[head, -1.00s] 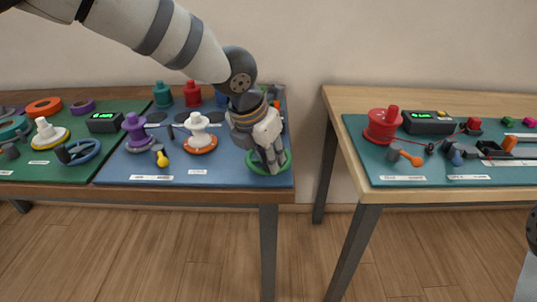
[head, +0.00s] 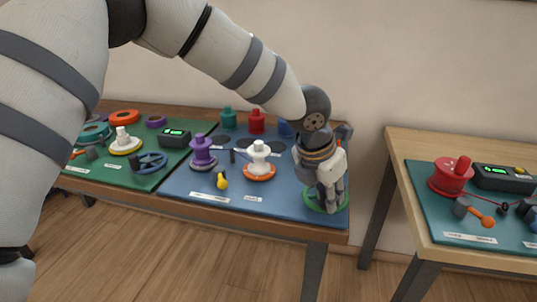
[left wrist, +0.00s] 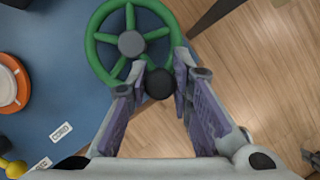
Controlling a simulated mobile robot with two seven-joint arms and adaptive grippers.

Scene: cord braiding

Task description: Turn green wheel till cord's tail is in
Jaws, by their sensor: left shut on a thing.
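The green wheel (head: 312,206) lies at the right front corner of the blue mat, mostly hidden behind my left gripper in the head view. In the left wrist view the green wheel (left wrist: 91,48) shows its spokes, grey hub (left wrist: 132,43) and a black knob (left wrist: 159,84) at its rim. My left gripper (head: 326,205) points down at the wheel; in the left wrist view its fingers (left wrist: 158,92) are on both sides of the black knob, shut on it. I cannot make out the cord's tail. My right gripper is not in view.
On the blue mat (head: 285,205) stand a purple spool (head: 202,152), a white spool on an orange base (head: 259,162) and a yellow knob (head: 222,181). A green mat (head: 140,181) lies left. Across a gap, another table holds a red spool (head: 451,177).

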